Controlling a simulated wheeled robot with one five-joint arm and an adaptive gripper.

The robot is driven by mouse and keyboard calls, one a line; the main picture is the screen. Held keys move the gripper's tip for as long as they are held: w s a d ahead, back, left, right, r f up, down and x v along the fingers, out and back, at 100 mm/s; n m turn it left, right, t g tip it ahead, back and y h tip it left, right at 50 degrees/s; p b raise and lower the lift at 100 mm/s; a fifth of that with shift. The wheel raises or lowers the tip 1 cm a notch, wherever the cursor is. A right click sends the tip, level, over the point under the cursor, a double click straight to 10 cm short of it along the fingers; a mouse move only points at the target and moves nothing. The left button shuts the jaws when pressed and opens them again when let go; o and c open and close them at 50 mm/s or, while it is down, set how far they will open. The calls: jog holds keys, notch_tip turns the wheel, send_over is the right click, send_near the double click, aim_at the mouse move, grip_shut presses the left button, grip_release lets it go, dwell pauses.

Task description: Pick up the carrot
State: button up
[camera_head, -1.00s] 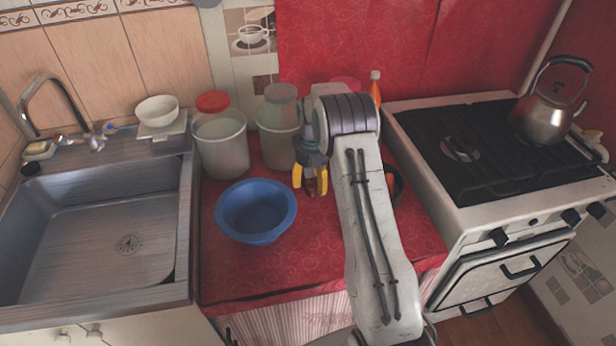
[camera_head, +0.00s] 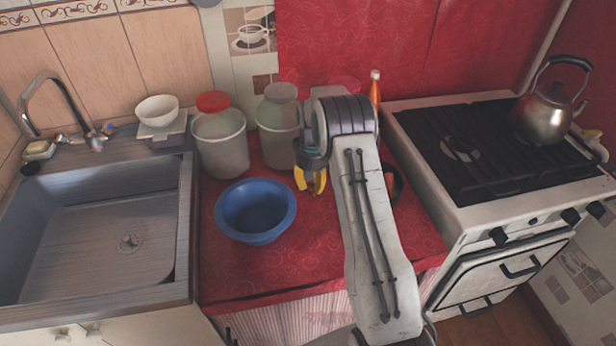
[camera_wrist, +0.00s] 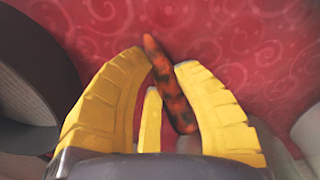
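The carrot (camera_wrist: 172,88) is orange-brown with dark patches and shows between the yellow fingers in the wrist view. It is slightly tilted, with its narrow tip past the fingertips. My gripper (camera_wrist: 163,62) has its fingertips drawn in against both sides of the carrot, and appears shut on it. In the head view my gripper (camera_head: 311,188) points down over the red counter, right of the blue bowl. The carrot cannot be made out there behind the fingers. Whether it touches the counter cannot be told.
A blue bowl (camera_head: 256,234) stands close left of my gripper. Two canisters (camera_head: 221,150) (camera_head: 277,140) stand behind, with an orange bottle (camera_head: 375,88) at the back. The sink (camera_head: 100,230) is left, the stove (camera_head: 490,150) right. The front of the red counter (camera_head: 290,275) is clear.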

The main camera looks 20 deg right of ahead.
grip_shut()
